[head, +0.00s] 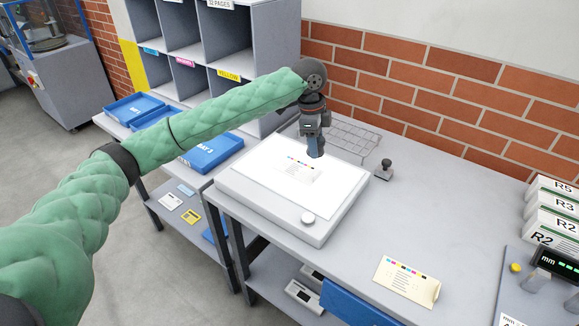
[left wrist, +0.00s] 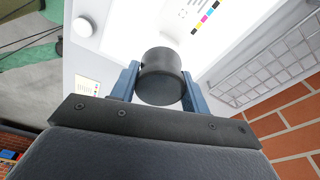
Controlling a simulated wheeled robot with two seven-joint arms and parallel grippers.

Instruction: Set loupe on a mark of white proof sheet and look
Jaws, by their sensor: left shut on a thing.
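The white proof sheet (head: 297,171) lies on the lit panel of the light table (head: 262,203), with a row of small coloured marks near its upper edge. Its marks also show in the left wrist view (left wrist: 205,17). My left gripper (head: 316,150) points down above the far right part of the light panel. It is shut on the loupe, a dark round cylinder (left wrist: 160,76) between the blue fingers in the left wrist view. The loupe appears held above the panel, apart from the sheet; the exact height is hard to tell. My right gripper is not in view.
A wire tray (head: 352,134) and a dark-handled stamp (head: 384,169) stand behind and right of the light table. A cream card (head: 406,280) lies at the front. Labelled boxes (head: 556,222) stand far right. Pigeonholes (head: 225,45) rise at the back left. The middle right tabletop is clear.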

